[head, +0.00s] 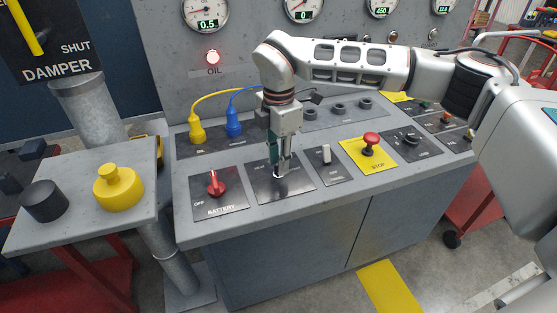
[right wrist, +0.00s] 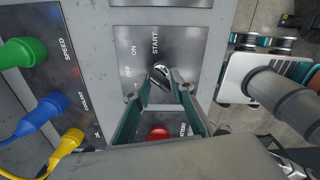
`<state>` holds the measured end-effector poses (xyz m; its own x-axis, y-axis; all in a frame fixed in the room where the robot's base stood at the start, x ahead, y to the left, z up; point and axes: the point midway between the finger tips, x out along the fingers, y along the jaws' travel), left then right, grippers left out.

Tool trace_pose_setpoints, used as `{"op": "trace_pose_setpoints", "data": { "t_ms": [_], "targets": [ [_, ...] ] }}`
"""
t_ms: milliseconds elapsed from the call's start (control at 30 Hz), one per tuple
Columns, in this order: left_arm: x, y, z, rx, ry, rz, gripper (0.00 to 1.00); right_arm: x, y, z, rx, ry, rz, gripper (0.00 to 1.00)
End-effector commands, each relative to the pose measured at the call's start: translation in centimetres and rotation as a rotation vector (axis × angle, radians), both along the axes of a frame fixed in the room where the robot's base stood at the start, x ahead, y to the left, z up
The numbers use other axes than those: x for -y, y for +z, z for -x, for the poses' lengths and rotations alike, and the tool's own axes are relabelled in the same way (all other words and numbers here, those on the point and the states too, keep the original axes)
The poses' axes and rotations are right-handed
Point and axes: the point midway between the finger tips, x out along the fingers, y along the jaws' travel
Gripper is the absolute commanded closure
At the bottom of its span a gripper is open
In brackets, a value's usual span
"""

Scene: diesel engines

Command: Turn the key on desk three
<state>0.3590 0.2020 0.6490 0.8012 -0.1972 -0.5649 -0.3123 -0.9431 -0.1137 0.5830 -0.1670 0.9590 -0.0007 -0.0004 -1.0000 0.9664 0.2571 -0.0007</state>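The key switch (right wrist: 160,76) sits on a dark plate marked OFF, ON and START in the right wrist view. It has a bright round collar and a dark key in it. My right gripper (right wrist: 162,80) points down at this plate, with one finger on each side of the key. The fingers stand apart, and I cannot tell whether either touches the key. In the head view my right gripper (head: 281,168) hides most of the key on the desk (head: 230,225). Which mark the key points to is unclear. My left gripper is not in view.
Left of the key plate is a red battery switch (head: 215,184). To the right are a small toggle (head: 326,155) and a red stop button (head: 370,142) on yellow. Yellow (head: 196,130) and blue (head: 233,124) plugs with cables stand behind. A red OIL lamp (head: 212,57) glows on the gauge panel.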

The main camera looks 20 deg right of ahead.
Motion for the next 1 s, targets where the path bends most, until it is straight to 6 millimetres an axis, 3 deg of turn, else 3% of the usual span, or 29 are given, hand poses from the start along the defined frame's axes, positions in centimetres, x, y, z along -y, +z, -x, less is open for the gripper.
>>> {"op": "trace_pose_setpoints", "data": {
  "t_ms": [533, 733, 1000],
  "targets": [
    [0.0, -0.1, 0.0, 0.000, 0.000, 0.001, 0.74, 0.0, 9.8, -0.1, 0.004, 0.000, 0.000, 0.76],
    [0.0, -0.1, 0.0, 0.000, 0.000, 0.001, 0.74, 0.0, 11.4, 0.0, 0.002, -0.001, -0.001, 0.76],
    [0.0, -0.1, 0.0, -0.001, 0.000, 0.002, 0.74, 0.0, 11.5, 0.0, 0.002, 0.000, -0.001, 0.76]
  ]
}}
